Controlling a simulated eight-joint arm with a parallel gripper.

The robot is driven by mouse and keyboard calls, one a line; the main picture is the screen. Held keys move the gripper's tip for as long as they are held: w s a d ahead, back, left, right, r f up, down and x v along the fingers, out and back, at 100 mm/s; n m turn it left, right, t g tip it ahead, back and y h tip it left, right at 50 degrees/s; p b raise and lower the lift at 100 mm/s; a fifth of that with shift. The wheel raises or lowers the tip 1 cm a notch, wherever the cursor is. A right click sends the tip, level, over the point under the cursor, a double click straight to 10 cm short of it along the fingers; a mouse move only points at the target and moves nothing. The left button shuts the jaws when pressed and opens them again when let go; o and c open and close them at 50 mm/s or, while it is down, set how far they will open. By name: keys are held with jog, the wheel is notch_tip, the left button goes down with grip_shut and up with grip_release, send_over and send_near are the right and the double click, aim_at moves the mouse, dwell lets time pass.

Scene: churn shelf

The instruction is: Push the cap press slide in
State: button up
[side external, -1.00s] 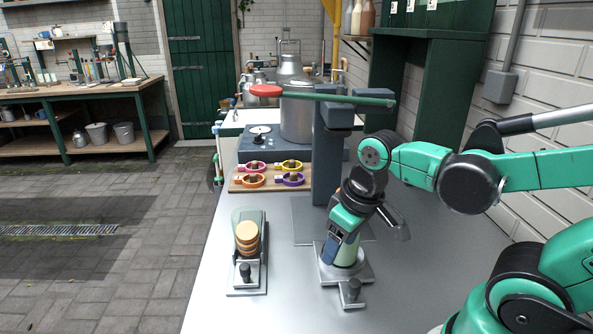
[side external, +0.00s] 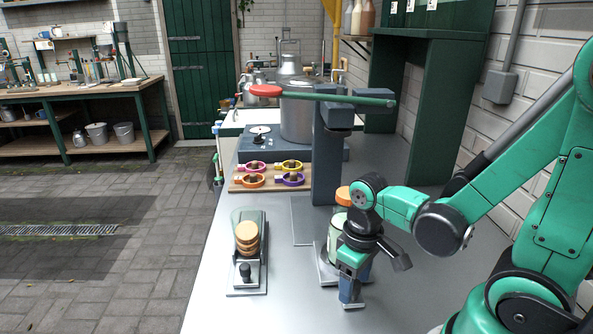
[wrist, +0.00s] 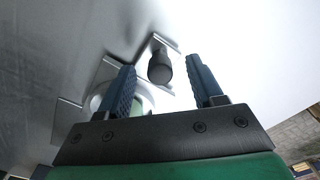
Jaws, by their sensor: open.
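The slide of the cap press has a pale plate (side external: 327,272) on the bench at the foot of the grey press column (side external: 327,155). A jar with an orange cap on top (side external: 343,195) stands on it, partly hidden by my wrist. My gripper (side external: 350,298) points down at the front end of the slide, with its fingers open. In the wrist view the slide's dark knob (wrist: 159,68) shows between the two spread blue fingers of my gripper (wrist: 162,66). In the side view the knob is hidden behind the fingers. I cannot tell whether a finger touches it.
A cap holder (side external: 262,285) with stacked orange caps and its own dark knob stands to the left. A green lever with a red end (side external: 266,90) crosses above the press. A wooden board (side external: 238,182) with coloured rings lies behind. Bench between holder and slide is clear.

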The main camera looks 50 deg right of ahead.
jog(key=shift+f, duration=0.1)
jog(key=shift+c, duration=0.3)
grip_shut()
dwell(1.2)
